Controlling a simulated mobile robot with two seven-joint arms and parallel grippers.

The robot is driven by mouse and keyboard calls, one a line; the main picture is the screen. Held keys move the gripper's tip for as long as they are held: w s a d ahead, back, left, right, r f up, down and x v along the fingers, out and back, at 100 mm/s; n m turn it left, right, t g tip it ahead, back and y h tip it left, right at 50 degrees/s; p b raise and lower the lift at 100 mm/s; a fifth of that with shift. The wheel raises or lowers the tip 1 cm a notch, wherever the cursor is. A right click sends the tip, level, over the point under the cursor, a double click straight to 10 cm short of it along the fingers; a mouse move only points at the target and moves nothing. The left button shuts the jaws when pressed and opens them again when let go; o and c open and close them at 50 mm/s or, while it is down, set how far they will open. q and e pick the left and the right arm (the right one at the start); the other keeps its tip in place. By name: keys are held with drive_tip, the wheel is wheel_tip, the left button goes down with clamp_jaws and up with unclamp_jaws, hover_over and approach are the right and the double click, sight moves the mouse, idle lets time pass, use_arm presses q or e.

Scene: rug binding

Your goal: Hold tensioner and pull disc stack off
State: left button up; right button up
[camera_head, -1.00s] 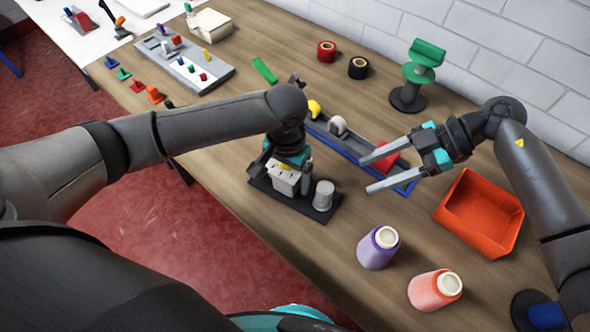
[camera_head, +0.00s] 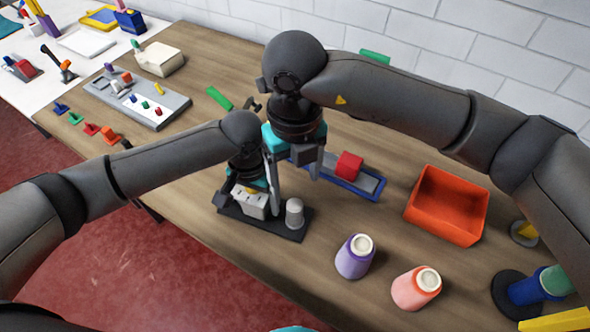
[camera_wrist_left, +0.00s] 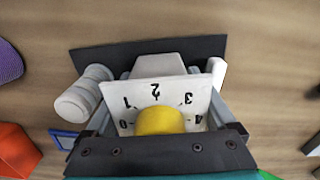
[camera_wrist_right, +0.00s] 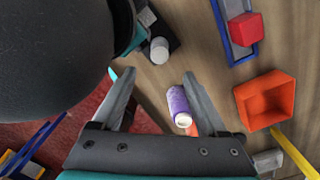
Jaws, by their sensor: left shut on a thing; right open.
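The tensioner (camera_head: 254,205) is a pale block on a black base plate. In the left wrist view its white dial (camera_wrist_left: 120,92) carries numbers and a yellow knob (camera_wrist_left: 160,121). The disc stack, a grey cylinder (camera_head: 295,213), stands upright at the base's right end; it also shows in the left wrist view (camera_wrist_left: 78,102) and right wrist view (camera_wrist_right: 159,50). My left gripper (camera_wrist_left: 160,118) is shut on the tensioner, a finger on each side. My right gripper (camera_head: 297,178) is open and empty, pointing down above and behind the disc stack.
An orange bin (camera_head: 447,212) lies farther right. A blue-edged tray (camera_head: 368,188) with a red block (camera_head: 349,166) is behind. My two forearms are close together.

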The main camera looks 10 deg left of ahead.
sight(295, 205)
wheel_tip(295, 205, down, 11)
drive_tip(key=shift+f, duration=0.2)
drive_tip(key=shift+c, duration=0.2)
clamp_jaws()
drive_tip(key=c, duration=0.6)
unclamp_jaws()
clamp_jaws()
drive_tip(key=shift+r, duration=0.2)
drive_tip(key=shift+r, duration=4.1)
